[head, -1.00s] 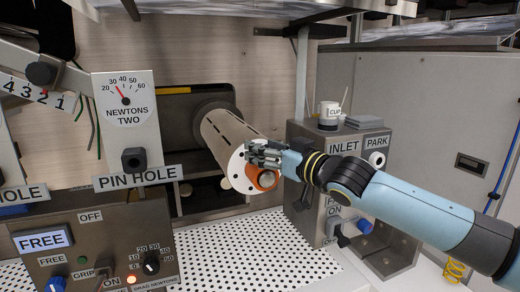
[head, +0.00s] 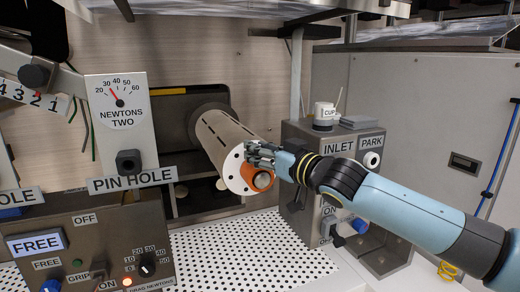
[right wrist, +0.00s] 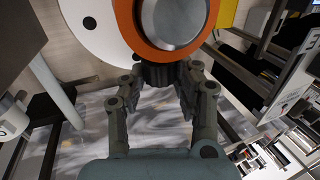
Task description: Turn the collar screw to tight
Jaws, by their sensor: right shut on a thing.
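The orange collar (head: 249,173) sits at the near end of the pale slotted cylinder (head: 222,142), around a silver round end (head: 263,181). In the right wrist view the collar (right wrist: 127,22) shows large, with the silver end (right wrist: 172,20) inside it. A dark ribbed collar screw (right wrist: 160,76) sticks out of its rim. My right gripper (head: 262,153) is at the collar's upper side, its fingers shut on the screw from both sides; it also shows in the right wrist view (right wrist: 161,84). The screw is hidden by the fingers in the head view. My left gripper is not in view.
A grey INLET/PARK block (head: 332,170) with a cup (head: 326,110) on top stands just right of the cylinder. A FREE/GRIP control panel (head: 90,250) is at lower left, below a NEWTONS TWO dial (head: 120,102). A white perforated plate (head: 245,250) lies below, clear.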

